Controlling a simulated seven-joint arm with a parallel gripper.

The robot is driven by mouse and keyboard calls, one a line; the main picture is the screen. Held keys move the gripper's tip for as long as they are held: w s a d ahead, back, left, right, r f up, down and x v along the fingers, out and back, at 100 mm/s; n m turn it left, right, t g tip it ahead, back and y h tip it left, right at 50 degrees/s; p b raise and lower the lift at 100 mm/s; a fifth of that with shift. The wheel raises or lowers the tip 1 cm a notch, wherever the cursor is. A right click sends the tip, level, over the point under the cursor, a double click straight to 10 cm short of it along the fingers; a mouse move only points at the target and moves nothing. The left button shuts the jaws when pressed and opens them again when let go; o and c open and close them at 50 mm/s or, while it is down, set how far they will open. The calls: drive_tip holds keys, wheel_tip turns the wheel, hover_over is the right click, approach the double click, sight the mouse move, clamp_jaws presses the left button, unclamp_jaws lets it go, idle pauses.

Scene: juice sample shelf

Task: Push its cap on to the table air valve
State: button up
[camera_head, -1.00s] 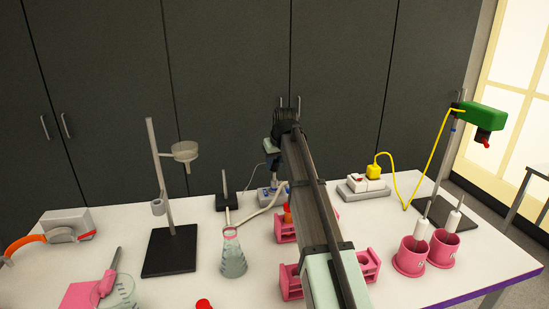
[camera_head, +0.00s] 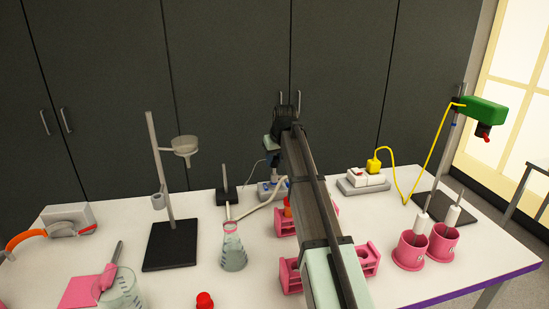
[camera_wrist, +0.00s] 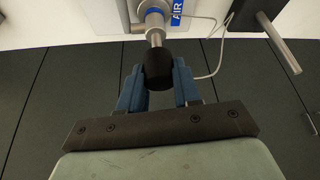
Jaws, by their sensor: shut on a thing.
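My gripper (camera_wrist: 159,88) is shut on a black cap (camera_wrist: 158,65), held between its two blue fingers. In the wrist view the cap's far end meets the metal nozzle of the table air valve (camera_wrist: 152,18), roughly in line with it. I cannot tell whether the cap sits over the nozzle's tip or only against it. A blue AIR label (camera_wrist: 177,12) is beside the valve. In the head view the valve (camera_head: 272,188) stands at the back of the table, and my arm partly hides it.
A small dark stand with an upright rod (camera_head: 226,192) is just left of the valve. A flask (camera_head: 232,248) and pink racks (camera_head: 368,260) are nearer. Dark cabinets (camera_head: 230,80) are behind the table.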

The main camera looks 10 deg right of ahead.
drive_tip(key=shift+f, duration=1.4)
idle(0.8)
drive_tip(key=o, duration=1.1)
drive_tip(key=shift+r, duration=0.1)
